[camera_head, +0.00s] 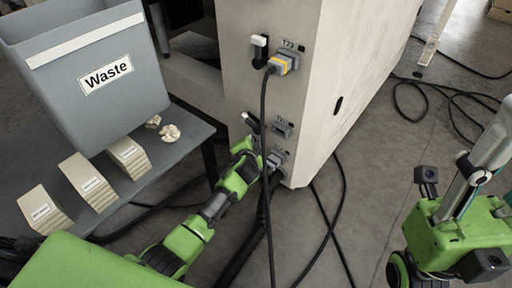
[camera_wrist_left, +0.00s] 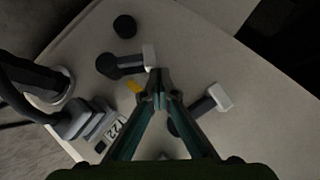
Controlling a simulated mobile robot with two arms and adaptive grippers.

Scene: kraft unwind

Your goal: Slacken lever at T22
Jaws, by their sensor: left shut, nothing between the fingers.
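The pale machine cabinet (camera_head: 335,70) carries dark levers with white tips and grey sockets. The T22 label (camera_wrist_left: 115,128) shows in the left wrist view beside a grey plug (camera_wrist_left: 82,119). There, one lever (camera_wrist_left: 125,65) lies beyond my fingertips and another lever (camera_wrist_left: 208,104) lies to their right. I cannot tell for sure which lever belongs to T22. My left gripper (camera_wrist_left: 159,88) is shut and empty, its tips close to the panel between the levers. In the head view my left gripper (camera_head: 260,158) is at the lowest socket and hides the panel there. My right gripper's fingers do not show.
A grey Waste bin (camera_head: 60,110) stands on a dark table (camera_head: 135,200) at left, with crumpled scraps (camera_head: 169,132) and labelled curved pieces (camera_head: 88,182). Black cables (camera_head: 267,215) hang from the cabinet to the floor. The floor right of the cabinet is partly clear.

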